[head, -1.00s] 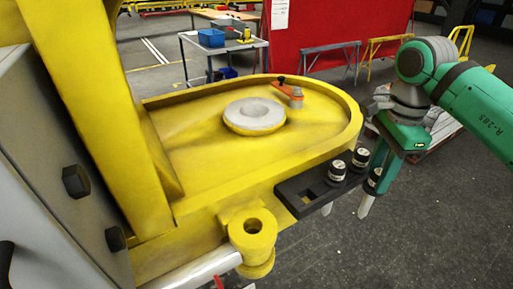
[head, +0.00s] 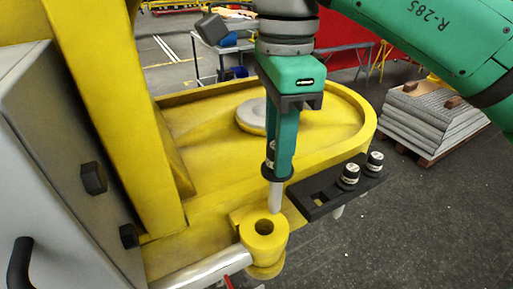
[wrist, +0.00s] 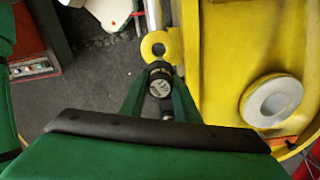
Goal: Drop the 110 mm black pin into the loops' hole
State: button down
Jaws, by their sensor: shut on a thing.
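My gripper (head: 271,168) is shut on the black pin (head: 277,194), which hangs upright with its pale shaft pointing down. The pin's black labelled head (wrist: 160,82) shows between the fingers in the wrist view. The yellow loops (head: 264,238) stick out from the machine's front edge, with a round hole facing up. In the head view the pin's lower tip is just above and behind the hole, slightly right of it; the exact gap cannot be told. The upper loop (wrist: 155,43) lies just beyond the pin head in the wrist view.
A black rack (head: 324,195) right of the loops holds two more pins (head: 349,174) and an empty square slot. A silver cylinder rod (head: 212,270) meets the loops from the left. A grey cabinet (head: 50,150) stands at left.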

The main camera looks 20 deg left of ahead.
aim_at(266, 171)
jog(key=shift+s+a+f, duration=0.1)
jog(key=shift+s+a, duration=0.5)
jog(key=shift+s, duration=0.2)
jog(key=shift+f, duration=6.75)
jog(key=c, duration=1.3)
grip_release()
notch_tip(266, 171, up, 11)
jog(key=shift+f, duration=0.1)
